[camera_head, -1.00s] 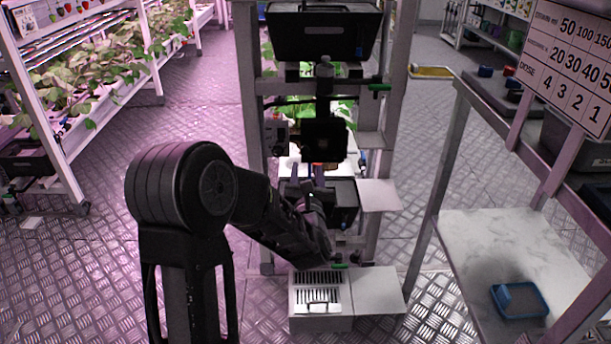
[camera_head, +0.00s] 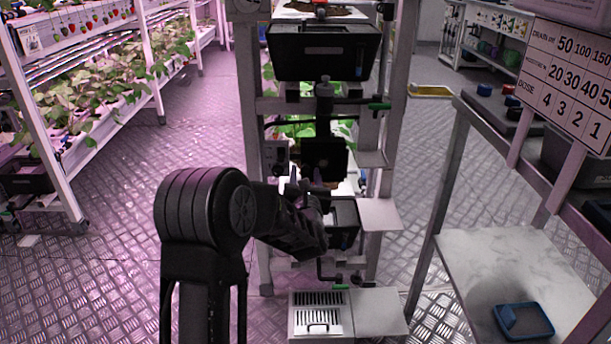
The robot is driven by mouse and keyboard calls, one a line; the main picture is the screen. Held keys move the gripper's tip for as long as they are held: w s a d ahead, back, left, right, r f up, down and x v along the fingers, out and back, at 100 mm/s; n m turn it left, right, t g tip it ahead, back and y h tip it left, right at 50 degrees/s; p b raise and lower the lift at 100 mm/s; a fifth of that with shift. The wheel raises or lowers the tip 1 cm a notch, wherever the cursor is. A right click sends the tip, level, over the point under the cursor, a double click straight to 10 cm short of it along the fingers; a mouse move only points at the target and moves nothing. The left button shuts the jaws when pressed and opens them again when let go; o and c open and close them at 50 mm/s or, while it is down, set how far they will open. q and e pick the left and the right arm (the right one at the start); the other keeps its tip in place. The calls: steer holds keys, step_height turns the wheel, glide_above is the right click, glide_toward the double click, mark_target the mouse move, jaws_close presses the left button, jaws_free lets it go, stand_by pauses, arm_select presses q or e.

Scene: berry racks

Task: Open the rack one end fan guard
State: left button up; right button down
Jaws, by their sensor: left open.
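The rack end stands at the middle of the view. A dark square panel (camera_head: 323,157), which looks like the end fan guard, sits on it at mid height below the black bin. Whether its edge stands away from the frame is too small to tell. My left gripper (camera_head: 305,184) is open just below the panel, its fingers pointing up toward the panel's lower edge. I cannot tell whether they touch it. My forearm hides part of the lower rack. My right gripper is not in view.
A black bin (camera_head: 322,52) is above the panel, and a smaller black box (camera_head: 342,212) is beside my wrist. A white vented box (camera_head: 317,314) stands low at the rack's foot. A bench with a blue tray (camera_head: 524,321) is on the right. Plant racks line the left.

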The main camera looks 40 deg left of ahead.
arm_select(q)
steer(key=shift+w+a, duration=0.2)
steer(key=shift+w, duration=0.05)
jaws_close()
stand_by(0.3)
stand_by(0.9)
